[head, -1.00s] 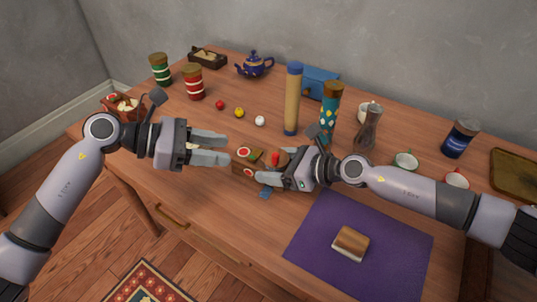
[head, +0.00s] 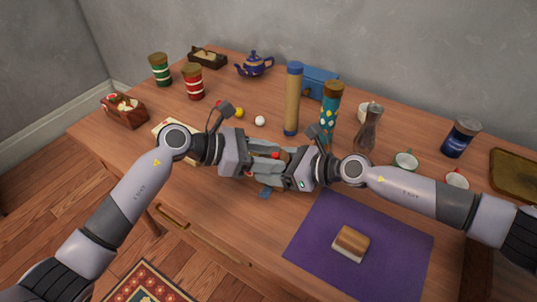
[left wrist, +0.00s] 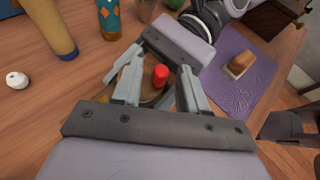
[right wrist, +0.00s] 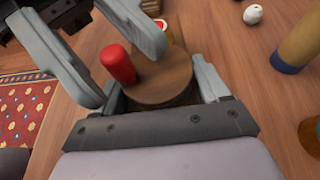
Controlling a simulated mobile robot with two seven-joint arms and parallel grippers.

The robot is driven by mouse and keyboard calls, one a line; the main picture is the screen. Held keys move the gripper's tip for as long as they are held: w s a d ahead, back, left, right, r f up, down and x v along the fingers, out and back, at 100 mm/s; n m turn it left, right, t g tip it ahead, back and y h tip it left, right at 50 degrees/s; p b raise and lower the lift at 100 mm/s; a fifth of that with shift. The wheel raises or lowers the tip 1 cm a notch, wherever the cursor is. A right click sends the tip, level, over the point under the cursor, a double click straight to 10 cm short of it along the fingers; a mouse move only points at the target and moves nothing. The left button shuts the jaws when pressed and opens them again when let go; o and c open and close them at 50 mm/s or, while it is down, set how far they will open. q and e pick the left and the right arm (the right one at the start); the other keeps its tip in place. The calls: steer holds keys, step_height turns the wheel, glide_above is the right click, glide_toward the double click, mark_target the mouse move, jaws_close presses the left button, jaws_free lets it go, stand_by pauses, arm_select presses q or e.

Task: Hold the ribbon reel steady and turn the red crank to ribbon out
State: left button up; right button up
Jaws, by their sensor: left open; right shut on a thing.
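The ribbon reel shows in the right wrist view as a round wooden disc (right wrist: 165,82), with the red crank (right wrist: 118,62) standing up from it. The crank also shows in the head view (head: 276,155) and left wrist view (left wrist: 160,75). My right gripper (right wrist: 160,95) is shut on the reel, one finger on each side. My left gripper (left wrist: 152,88) is open, its fingers spread on either side of the crank with gaps visible. In the head view both grippers cover most of the reel.
A blue-capped tube (head: 293,100) and a patterned canister (head: 329,110) stand close behind the grippers. White (head: 260,121) and yellow (head: 239,112) balls lie behind the left hand. A purple mat (head: 320,245) with a small block (head: 350,243) lies at front right.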

arm_select(q)
steer(key=shift+c, duration=0.2)
jaws_close()
steer(key=shift+s+d+f+n+t, duration=0.1)
steer(key=shift+s+n+t, duration=0.05)
steer(key=shift+n+t, duration=0.7)
steer(key=shift+s+d+n+t+y, duration=0.1)
steer(key=shift+d+n+t+y, duration=0.1)
steer(key=shift+n+t+y, duration=0.45)
steer(key=shift+s+d+n+t+y, duration=0.1)
steer(key=shift+d+n+t+y, duration=0.2)
steer(key=shift+n+t, duration=0.55)
steer(key=shift+w+a, duration=0.1)
